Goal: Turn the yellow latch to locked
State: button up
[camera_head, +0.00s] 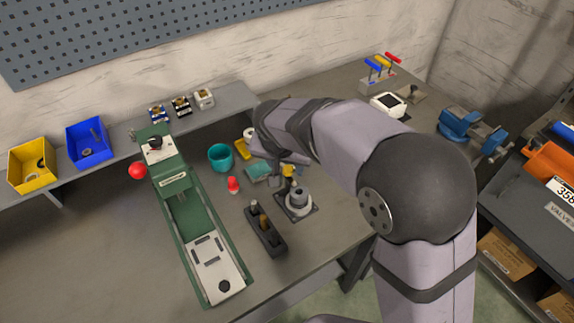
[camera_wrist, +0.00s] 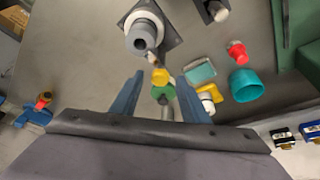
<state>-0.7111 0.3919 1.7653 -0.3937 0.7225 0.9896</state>
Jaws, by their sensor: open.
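A small yellow piece (camera_wrist: 161,76), which looks like the yellow latch, shows between my fingers in the wrist view. A green round part (camera_wrist: 163,93) is right by it. In the head view the yellow piece (camera_head: 289,170) is small, beside the grey round fitting (camera_head: 298,199) on a dark square plate. My gripper (camera_wrist: 160,78) is open, with its two blue fingers on either side of the yellow piece and no clear contact. In the head view my arm partly covers this spot. The latch's turn position is too small to tell.
The grey fitting (camera_wrist: 144,35) stands just beyond my fingertips. A teal cup (camera_head: 221,157), a red piece (camera_head: 233,185), a teal block (camera_head: 258,172) and a dark holder (camera_head: 265,231) stand close by. A long green fixture (camera_head: 195,221) lies left. The front bench right of it is fairly clear.

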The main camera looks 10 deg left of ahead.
jog(key=shift+r, duration=0.1)
jog(key=b+v, duration=0.1)
jog(key=v, duration=0.6)
jog(key=shift+r, duration=0.1)
dwell(0.3)
jog(key=s+d+f+g, duration=0.1)
jog(key=s+d+f, duration=0.2)
jog(key=d, duration=0.6)
jog(key=s+d+f+g, duration=0.2)
jog(key=d+f, duration=0.1)
jog(key=d, duration=0.6)
jog(key=s+d+f+g+p, duration=0.1)
jog(key=s+d+f, duration=0.4)
jog(key=s+d, duration=0.4)
jog(key=s, duration=0.2)
jog(key=shift+s+f+g, duration=0.2)
jog(key=shift+s+g, duration=0.1)
